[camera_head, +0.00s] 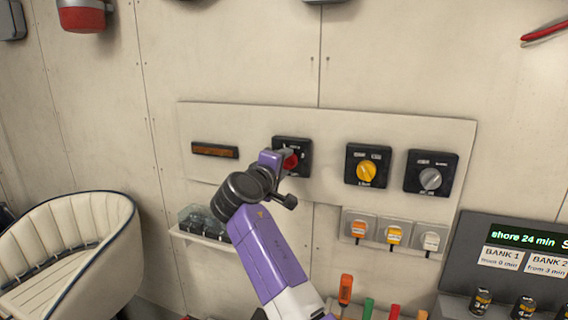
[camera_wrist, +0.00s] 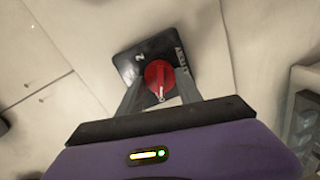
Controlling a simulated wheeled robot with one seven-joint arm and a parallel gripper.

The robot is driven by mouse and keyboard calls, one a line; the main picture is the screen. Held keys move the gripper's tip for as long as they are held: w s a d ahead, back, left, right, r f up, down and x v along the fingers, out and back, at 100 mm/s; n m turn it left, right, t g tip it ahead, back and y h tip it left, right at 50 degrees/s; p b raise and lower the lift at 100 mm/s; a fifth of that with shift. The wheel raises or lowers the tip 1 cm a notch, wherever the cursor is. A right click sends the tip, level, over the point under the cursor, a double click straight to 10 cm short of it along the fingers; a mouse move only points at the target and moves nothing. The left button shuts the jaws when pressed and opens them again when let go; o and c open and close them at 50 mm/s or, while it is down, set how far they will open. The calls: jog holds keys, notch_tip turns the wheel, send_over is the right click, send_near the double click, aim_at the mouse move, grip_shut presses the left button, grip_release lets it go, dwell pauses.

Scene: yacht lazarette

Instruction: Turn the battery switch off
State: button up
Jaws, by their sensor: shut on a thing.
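The battery switch is a black square plate with a red round knob, on a cream wall panel. In the head view the red knob (camera_head: 290,161) shows at the tip of my purple arm, with the black plate (camera_head: 292,143) behind it. In the wrist view the red knob (camera_wrist: 158,74) sits between the two grey fingers, and the plate (camera_wrist: 133,57) looks tilted. My gripper (camera_wrist: 160,90) is shut on the red knob. It also shows in the head view (camera_head: 284,163), where it partly hides the plate. The plate's lettering is too small to read fully.
A yellow-knob switch (camera_head: 367,170) and a grey-knob switch (camera_head: 430,178) sit to the right on the same panel. A shelf (camera_head: 205,238) with a clear box is below left. A display (camera_head: 520,240) stands at right, a cream seat (camera_head: 65,250) at left.

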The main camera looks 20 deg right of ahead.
jog(key=shift+a, duration=0.1)
dwell(0.3)
jog(key=o, duration=1.4)
jog(key=b+v, duration=0.2)
jog(key=v, duration=0.5)
jog(key=shift+s+a, duration=0.2)
jog(key=shift+s, duration=0.15)
